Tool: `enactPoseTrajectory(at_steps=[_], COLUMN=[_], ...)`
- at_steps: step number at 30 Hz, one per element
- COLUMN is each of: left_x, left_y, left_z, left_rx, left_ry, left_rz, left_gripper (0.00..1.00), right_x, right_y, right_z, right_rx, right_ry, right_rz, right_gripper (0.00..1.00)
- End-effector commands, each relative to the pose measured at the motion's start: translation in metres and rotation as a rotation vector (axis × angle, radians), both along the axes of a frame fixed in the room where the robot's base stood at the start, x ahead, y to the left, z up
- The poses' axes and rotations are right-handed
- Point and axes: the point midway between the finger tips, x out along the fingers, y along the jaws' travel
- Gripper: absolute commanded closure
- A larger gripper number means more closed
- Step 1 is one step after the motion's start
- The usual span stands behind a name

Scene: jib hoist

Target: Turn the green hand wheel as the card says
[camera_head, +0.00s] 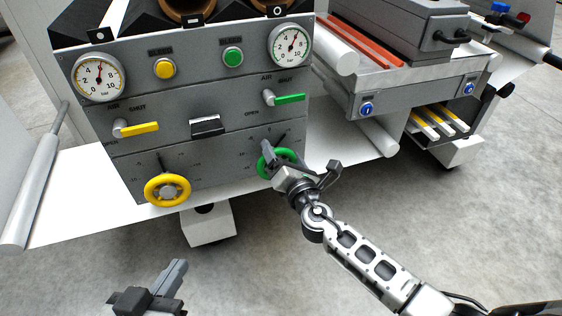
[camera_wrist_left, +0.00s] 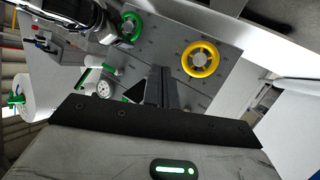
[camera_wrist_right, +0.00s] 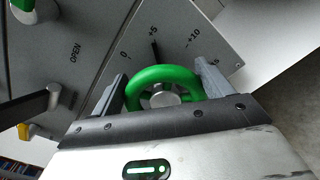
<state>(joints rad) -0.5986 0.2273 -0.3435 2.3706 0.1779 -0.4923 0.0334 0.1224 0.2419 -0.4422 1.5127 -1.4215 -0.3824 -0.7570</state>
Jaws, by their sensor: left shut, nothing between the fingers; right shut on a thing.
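The green hand wheel (camera_head: 287,153) is on the lower right of the grey panel. My right gripper (camera_head: 272,163) is shut on it. In the right wrist view the fingers of my right gripper (camera_wrist_right: 165,88) straddle the green rim (camera_wrist_right: 150,75), one on each side. A dark pointer (camera_wrist_right: 155,50) above the wheel points close to the +5 mark, between 0 and +10. My left gripper (camera_head: 172,288) is shut and empty, low in front of the panel; its fingers show in the left wrist view (camera_wrist_left: 157,88). I cannot make out a card to read.
A yellow hand wheel (camera_head: 167,190) is at the panel's lower left. Yellow (camera_head: 136,129) and green (camera_head: 285,99) valve levers, yellow and green buttons and two gauges (camera_head: 98,78) sit above. A grey unit (camera_head: 405,30) stands at right. The floor in front is clear.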

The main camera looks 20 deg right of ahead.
Motion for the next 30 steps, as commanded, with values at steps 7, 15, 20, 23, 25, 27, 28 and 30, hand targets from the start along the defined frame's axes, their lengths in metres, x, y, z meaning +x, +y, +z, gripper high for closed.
enactPoseTrajectory(at_steps=[7, 15, 20, 23, 25, 27, 28, 30], left_x=[-0.003, 0.004, 0.004, 0.004, 0.004, 0.004, 0.004, 0.005], left_y=[-0.005, -0.01, -0.012, -0.013, -0.013, -0.013, -0.013, -0.014], left_z=[-0.001, 0.009, 0.014, 0.014, 0.015, 0.017, 0.018, 0.02], left_rx=[-0.094, -0.188, -0.23, -0.248, -0.255, -0.261, -0.264, -0.269], left_ry=[-0.012, -0.038, -0.044, -0.042, -0.044, -0.05, -0.052, -0.057], left_rz=[-0.008, -0.008, -0.007, -0.007, -0.008, -0.009, -0.01, -0.011], left_gripper=[1.0, 1.0, 1.0, 1.0, 1.0, 1.0, 1.0, 1.0], right_x=[-0.001, -0.001, -0.001, -0.001, -0.001, -0.001, -0.001, -0.001], right_y=[-0.003, -0.006, -0.006, -0.006, -0.007, -0.007, -0.007, -0.007], right_z=[-0.01, -0.015, -0.017, -0.017, -0.018, -0.018, -0.018, -0.018], right_rx=[0.238, 0.47, 0.576, 0.626, 0.652, 0.675, 0.684, 0.697], right_ry=[0.012, 0.02, 0.024, 0.026, 0.027, 0.028, 0.028, 0.029], right_rz=[0.002, 0.003, 0.003, 0.004, 0.005, 0.006, 0.006, 0.006], right_gripper=[0.44, 0.44, 0.44, 0.44, 0.44, 0.44, 0.44, 0.44])
